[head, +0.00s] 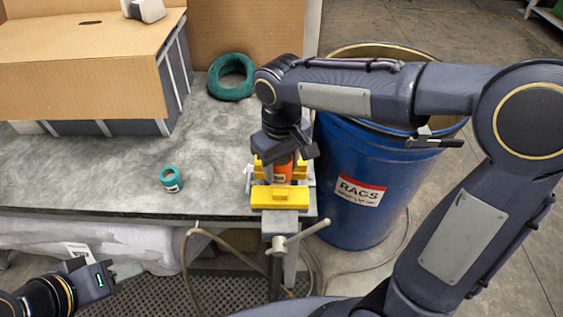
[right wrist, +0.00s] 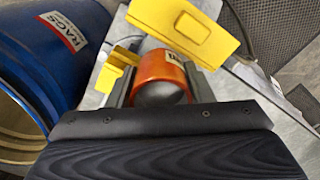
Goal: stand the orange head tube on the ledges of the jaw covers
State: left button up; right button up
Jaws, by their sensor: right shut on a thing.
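The orange head tube (head: 282,168) is upright between the yellow jaw covers (head: 280,197) of the vise at the table's front right edge. My right gripper (head: 284,158) is shut on the tube from above. In the right wrist view the orange tube (right wrist: 162,78) is between the gripper fingers, with a yellow jaw cover (right wrist: 185,28) beyond it and another yellow piece (right wrist: 119,72) to its left. Whether the tube's lower end touches the ledges is hidden. My left gripper (head: 119,272) is at the lower left, off the table; its finger opening is unclear.
A teal ring-shaped tube (head: 171,179) stands on the grey table (head: 110,180). A green coil (head: 231,77) lies behind. A cardboard-topped crate (head: 80,80) fills the back left. A blue rags barrel (head: 345,226) stands right of the vise. The vise handle (head: 301,238) sticks out in front.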

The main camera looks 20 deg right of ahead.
jog(key=shift+f+b, duration=0.3)
jog(key=shift+f, duration=0.2)
jog(key=o, duration=1.2)
jog(key=shift+r, duration=0.1)
notch_tip(320, 180, up, 8)
jog(key=shift+f, duration=0.15)
